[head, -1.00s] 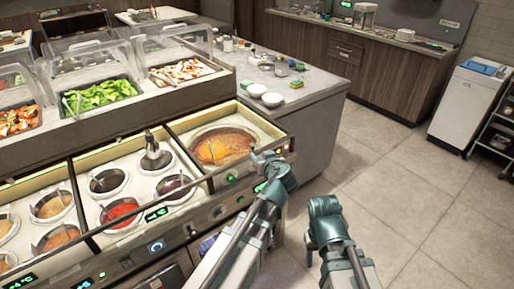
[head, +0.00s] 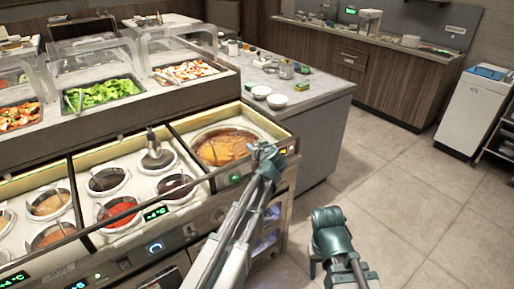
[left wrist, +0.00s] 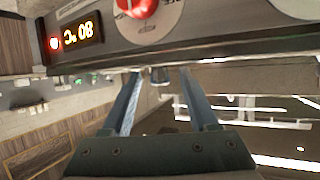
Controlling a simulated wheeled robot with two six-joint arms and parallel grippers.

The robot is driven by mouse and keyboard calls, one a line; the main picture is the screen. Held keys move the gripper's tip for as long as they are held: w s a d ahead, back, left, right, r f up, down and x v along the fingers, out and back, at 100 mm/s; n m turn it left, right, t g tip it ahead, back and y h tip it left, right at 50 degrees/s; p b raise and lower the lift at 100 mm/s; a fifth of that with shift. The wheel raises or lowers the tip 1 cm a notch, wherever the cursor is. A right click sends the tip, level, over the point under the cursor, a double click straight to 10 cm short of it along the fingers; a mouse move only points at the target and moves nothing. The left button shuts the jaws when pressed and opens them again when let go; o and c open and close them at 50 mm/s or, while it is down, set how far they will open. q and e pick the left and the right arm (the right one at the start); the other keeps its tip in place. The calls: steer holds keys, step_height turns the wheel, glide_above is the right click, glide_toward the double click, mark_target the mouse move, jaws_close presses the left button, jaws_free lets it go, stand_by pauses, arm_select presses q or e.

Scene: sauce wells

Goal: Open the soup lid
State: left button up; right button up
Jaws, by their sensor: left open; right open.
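The round soup well (head: 222,150) holds orange-brown soup inside a pale metal rim, at the right end of the sauce counter. I cannot make out a separate lid or handle on it. My left gripper (head: 262,150) is at the counter's front right edge, just right of the well, apart from the soup. In the left wrist view the left gripper (left wrist: 160,74) has its two fingers apart, with nothing clearly held. A red knob (left wrist: 137,8) and a lit display (left wrist: 78,34) are above the fingers there. My right gripper (head: 328,225) hangs over the floor, its fingers mostly hidden.
Sauce pots, one with red sauce (head: 119,210), fill the wells to the left. A salad shelf with lettuce (head: 102,94) runs behind. A side counter with white bowls (head: 277,101) is beyond the well. The floor (head: 410,215) at right is clear.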

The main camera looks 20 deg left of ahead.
arm_select(q)
steer(key=shift+c, duration=0.2)
jaws_close()
stand_by(1.1)
